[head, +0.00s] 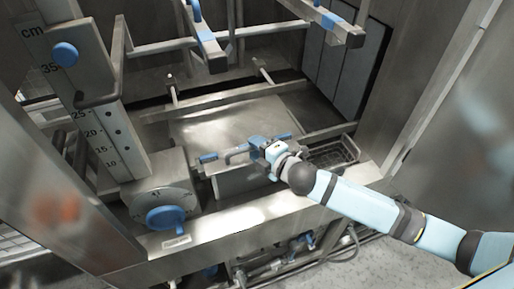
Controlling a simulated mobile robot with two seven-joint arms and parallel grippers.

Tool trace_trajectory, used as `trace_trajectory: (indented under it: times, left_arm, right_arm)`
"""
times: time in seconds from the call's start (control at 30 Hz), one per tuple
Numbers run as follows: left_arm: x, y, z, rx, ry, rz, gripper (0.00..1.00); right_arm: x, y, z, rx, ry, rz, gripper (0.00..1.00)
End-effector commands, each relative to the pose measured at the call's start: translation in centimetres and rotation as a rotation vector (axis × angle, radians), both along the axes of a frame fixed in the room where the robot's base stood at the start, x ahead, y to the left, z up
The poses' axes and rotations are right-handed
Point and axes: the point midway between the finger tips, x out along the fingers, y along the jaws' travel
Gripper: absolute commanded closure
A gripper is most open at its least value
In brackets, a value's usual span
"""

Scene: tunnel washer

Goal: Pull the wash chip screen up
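The wash chip screen appears to be the metal panel (228,185) low in the middle of the washer opening. My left gripper is not in view.
A post with a cm scale (105,135) and a round housing with a blue knob (166,218) stand at the left. Blue-marked rails (207,45) hang above. A dark mesh basket (334,152) sits right of the gripper. The front ledge (250,215) runs below.

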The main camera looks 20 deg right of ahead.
Motion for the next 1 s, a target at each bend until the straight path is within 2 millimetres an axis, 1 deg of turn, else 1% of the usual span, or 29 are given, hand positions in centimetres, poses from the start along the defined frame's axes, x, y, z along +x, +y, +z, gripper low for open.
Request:
trace_trajectory:
  times: [0.27,0.37,0.47,0.57,0.8,0.9,1.0]
  left_arm:
    - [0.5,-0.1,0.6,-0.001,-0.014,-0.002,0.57]
    - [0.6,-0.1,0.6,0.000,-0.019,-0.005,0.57]
    - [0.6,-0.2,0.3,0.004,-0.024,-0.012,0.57]
    - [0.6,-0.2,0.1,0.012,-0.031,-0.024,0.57]
    - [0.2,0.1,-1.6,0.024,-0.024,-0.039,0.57]
    - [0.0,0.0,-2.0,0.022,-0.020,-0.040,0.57]
    - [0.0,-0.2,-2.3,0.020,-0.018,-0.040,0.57]
  right_arm:
    - [-0.1,0.0,0.0,0.000,0.001,0.000,0.58]
    - [-0.6,-0.3,-0.1,-0.001,0.002,0.000,0.58]
    - [-1.9,-0.9,0.0,-0.001,0.002,0.001,0.58]
    - [-3.8,-1.8,0.3,-0.001,0.003,0.001,0.58]
    - [-8.8,-4.1,1.3,-0.003,0.003,0.000,0.58]
    - [-10.4,-4.8,1.7,-0.002,0.002,0.001,0.58]
    - [-11.4,-5.3,2.0,0.000,0.002,0.000,0.58]
